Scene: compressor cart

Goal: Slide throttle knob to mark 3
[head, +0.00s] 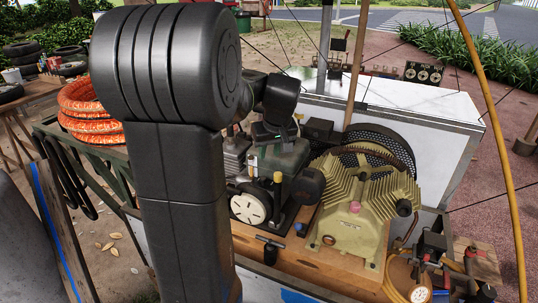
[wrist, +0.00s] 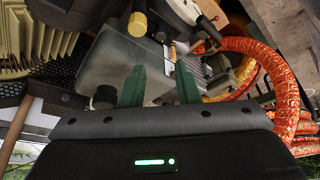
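A small yellow knob (head: 278,178) sits at the front of the engine (head: 250,205) on the cart; I cannot be sure that it is the throttle knob. A yellow knob also shows at the top of the wrist view (wrist: 137,25), beyond my fingertips. No numbered mark can be read. My gripper (wrist: 158,76) shows two green fingers, apart, with nothing held between them. A dark grey tank (wrist: 118,62) lies behind and around the fingertips. In the head view my arm covers the left part of the engine, and the fingers are hard to make out.
The tan finned compressor (head: 350,220) stands right of the engine on a wooden board, with a black mesh guard behind it. A white panel (head: 420,115) rises at the back. Orange hose coils (head: 85,110) lie at left. Gauges and tools (head: 425,290) crowd the front right.

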